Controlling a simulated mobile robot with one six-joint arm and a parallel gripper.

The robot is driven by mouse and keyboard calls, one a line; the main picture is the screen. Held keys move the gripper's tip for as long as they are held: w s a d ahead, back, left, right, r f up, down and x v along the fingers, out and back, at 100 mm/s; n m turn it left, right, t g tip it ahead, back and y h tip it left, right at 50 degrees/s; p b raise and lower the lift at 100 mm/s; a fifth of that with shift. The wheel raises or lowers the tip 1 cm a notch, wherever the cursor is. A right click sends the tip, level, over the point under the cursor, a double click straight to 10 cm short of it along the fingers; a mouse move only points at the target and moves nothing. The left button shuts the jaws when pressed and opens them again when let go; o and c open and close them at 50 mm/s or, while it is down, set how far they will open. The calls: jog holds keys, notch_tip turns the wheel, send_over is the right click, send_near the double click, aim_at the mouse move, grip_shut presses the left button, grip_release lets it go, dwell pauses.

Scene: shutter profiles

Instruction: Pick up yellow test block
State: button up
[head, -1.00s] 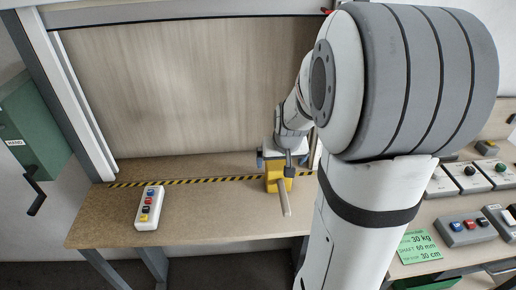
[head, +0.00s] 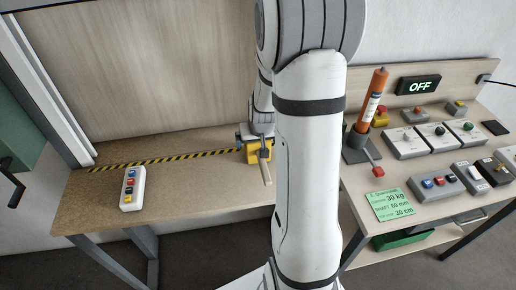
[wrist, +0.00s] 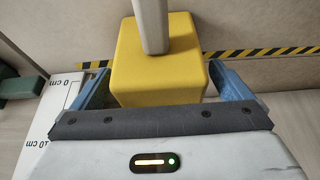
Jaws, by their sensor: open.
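The yellow test block (head: 260,152) stands on the wooden bench near the striped tape, with a pale rod sticking out of it. It also fills the upper middle of the wrist view (wrist: 145,62), with the grey-white rod (wrist: 152,25) rising from it. My gripper (head: 256,138) is at the block. In the wrist view my gripper (wrist: 158,84) is open, with one blue finger to the left of the block and one to the right. A gap shows beside the right finger; contact on the left cannot be told. The lower part of the block is hidden behind my gripper's dark edge.
A white button box (head: 132,188) lies on the bench at left. Black-yellow tape (head: 170,160) runs along the shutter's foot. At right, a second table holds an orange cartridge (head: 372,98), control boxes (head: 436,183) and a green sign (head: 388,204). The bench's middle is clear.

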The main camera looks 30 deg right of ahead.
jog(key=c, duration=1.1)
